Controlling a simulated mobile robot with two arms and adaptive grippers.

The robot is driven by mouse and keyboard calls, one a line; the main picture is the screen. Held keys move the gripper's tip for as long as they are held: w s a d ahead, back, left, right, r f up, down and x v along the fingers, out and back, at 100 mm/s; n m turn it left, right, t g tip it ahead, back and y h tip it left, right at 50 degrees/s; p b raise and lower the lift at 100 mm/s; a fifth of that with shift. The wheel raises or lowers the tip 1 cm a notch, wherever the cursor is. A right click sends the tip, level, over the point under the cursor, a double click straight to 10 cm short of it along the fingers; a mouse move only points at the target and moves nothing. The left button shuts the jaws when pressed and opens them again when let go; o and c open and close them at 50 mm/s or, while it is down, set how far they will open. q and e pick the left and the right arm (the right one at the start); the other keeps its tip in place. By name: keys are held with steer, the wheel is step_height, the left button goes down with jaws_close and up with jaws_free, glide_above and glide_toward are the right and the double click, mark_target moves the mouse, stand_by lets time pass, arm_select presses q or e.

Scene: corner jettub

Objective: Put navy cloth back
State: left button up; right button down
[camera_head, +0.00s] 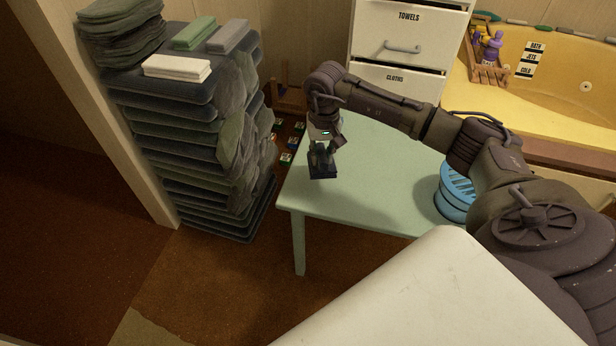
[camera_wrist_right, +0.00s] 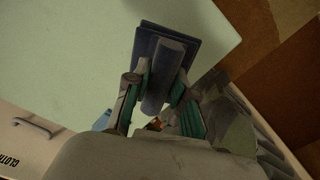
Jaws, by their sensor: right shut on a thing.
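The navy cloth (camera_head: 323,171) is a small dark blue folded piece at the left part of the pale green table (camera_head: 385,190). My right gripper (camera_head: 321,150) points down over it. In the right wrist view the gripper (camera_wrist_right: 160,95) is shut on a raised fold of the navy cloth (camera_wrist_right: 172,50), with green finger pads on either side. Whether the cloth touches the tabletop I cannot tell. A drawer labelled CLOTHS (camera_head: 394,82) stands behind the table, under the TOWELS drawer (camera_head: 405,35); both look closed. My left gripper is not in view.
A tall stack of dark towels (camera_head: 185,130) stands left of the table, with green, grey and white cloths (camera_head: 178,68) on top. A blue slatted basket (camera_head: 455,192) is at the table's right. The yellow tub (camera_head: 550,75) is behind right. Small boxes lie on the floor behind the table.

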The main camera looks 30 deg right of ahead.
steer(key=a, duration=0.1)
steer(key=a+f, duration=0.2)
steer(key=a, duration=0.1)
steer(key=shift+w+f, duration=0.25)
steer(key=shift+f, duration=0.35)
step_height(320, 180, down, 3)
steer(key=shift+f, duration=0.1)
steer(key=shift+d, duration=0.1)
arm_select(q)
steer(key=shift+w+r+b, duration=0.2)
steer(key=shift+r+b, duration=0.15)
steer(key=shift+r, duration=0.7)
arm_select(e)
steer(key=shift+f, duration=0.1)
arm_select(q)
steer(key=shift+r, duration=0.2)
arm_select(e)
steer(key=c, duration=1)
jaws_free()
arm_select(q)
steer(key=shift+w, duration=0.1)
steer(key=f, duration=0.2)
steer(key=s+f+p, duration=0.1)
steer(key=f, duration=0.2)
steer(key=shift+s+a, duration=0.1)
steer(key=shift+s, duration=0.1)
arm_select(e)
step_height(320, 180, up, 12)
steer(key=shift+s+r, duration=0.1)
steer(key=shift+r, duration=0.05)
